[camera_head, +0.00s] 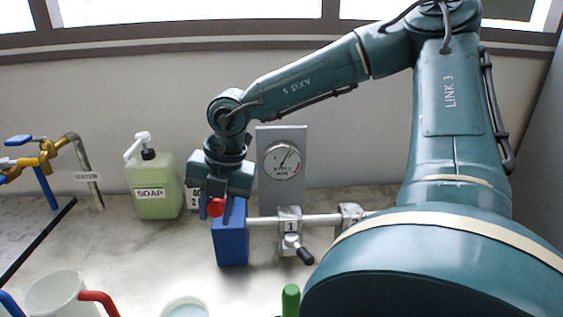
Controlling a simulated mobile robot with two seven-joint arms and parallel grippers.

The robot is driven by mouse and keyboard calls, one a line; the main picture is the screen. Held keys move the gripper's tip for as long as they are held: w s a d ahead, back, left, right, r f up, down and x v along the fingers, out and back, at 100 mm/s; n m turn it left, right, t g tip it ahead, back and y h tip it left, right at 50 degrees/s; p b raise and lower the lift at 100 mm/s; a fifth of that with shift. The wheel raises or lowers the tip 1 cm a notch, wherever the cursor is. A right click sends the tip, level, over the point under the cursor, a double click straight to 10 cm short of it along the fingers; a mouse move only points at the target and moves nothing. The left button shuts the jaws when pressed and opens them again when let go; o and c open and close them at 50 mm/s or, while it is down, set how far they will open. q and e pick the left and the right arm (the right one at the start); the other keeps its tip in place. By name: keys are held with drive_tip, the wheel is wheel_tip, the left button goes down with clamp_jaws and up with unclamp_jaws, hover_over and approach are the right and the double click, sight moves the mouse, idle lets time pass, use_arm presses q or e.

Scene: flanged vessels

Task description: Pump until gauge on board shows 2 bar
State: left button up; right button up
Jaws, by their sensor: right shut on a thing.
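The gripper hides part of the block's top. My left gripper is out of view.
A valve marked 1 (290,221) with a black-tipped lever sits on the pipe. A green soap bottle (155,190) and brass tap (48,154) stand left. A white mug (55,291) and a green-topped object (290,299) are at the front. My arm covers the right side.

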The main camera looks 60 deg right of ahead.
drive_tip(key=shift+c, duration=1.1)
idle(0.7)
